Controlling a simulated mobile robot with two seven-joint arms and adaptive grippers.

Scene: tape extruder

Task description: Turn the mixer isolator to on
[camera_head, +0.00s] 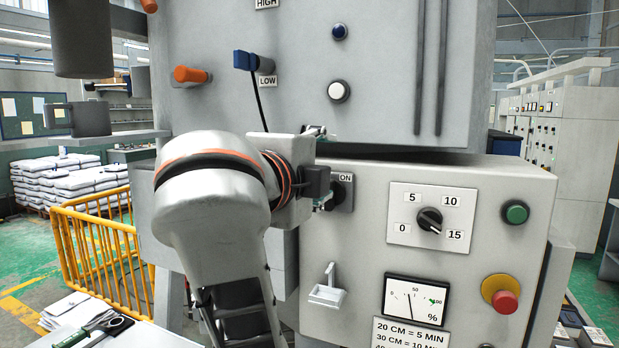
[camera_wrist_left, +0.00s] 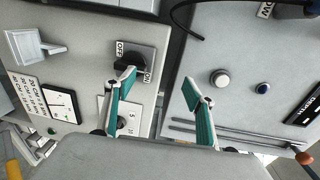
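The mixer isolator is a black rotary knob on a grey plate (camera_head: 347,205) with an ON label, on the pale lower cabinet. My left gripper partly covers it in the head view. In the left wrist view, the isolator (camera_wrist_left: 133,60) shows OFF and ON labels. The knob's exact pointing direction is hard to tell. My left gripper (camera_head: 323,166) is open at the panel, its green-padded fingers (camera_wrist_left: 158,78) wide apart with nothing between them. One fingertip overlaps the knob's edge in the wrist view; contact is unclear. My right gripper is in neither view.
Right of the isolator are a 0–15 dial (camera_head: 429,219), a green button (camera_head: 515,212), a red button (camera_head: 505,300) and a percent meter (camera_head: 414,306). A small white bracket (camera_head: 327,289) juts out below.

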